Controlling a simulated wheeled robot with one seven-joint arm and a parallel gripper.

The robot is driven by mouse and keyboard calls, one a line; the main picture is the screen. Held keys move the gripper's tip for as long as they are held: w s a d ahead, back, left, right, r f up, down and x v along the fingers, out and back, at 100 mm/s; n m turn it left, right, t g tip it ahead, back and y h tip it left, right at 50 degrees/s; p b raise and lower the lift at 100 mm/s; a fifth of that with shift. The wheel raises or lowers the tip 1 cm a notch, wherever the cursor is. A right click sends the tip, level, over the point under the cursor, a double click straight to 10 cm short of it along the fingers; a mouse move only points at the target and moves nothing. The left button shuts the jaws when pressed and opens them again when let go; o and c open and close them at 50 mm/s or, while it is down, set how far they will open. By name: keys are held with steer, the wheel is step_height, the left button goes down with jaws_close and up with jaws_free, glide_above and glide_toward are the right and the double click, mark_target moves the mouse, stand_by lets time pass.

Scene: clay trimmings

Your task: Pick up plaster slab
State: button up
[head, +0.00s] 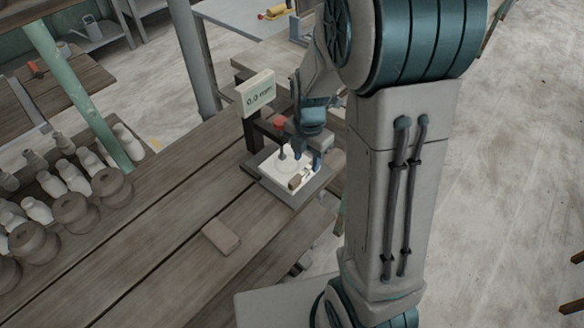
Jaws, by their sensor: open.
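A pale, flat slab (272,169), which looks like the plaster slab, lies on a grey base plate (298,200) on the wooden table. A small brown piece (295,182) and a few small bits lie on its near right part. My gripper (307,158) is open, pointing down over the slab's right side. One finger is over the slab and the other is near its right edge. I cannot tell whether the fingers touch it. My gripper and the gauge parts hide some of the slab's far side.
A gauge with a display reading 0.0 mm (258,93) and a red knob (280,122) stands just behind the slab. A brown block (221,236) lies on the table in front. Several white and brown pots stand at the left. The table between is clear.

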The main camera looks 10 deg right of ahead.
mark_target(305, 170)
steer(key=shift+a+f+p, duration=0.1)
steer(key=shift+f+p, duration=0.25)
steer(key=shift+f, duration=2.15)
jaws_close()
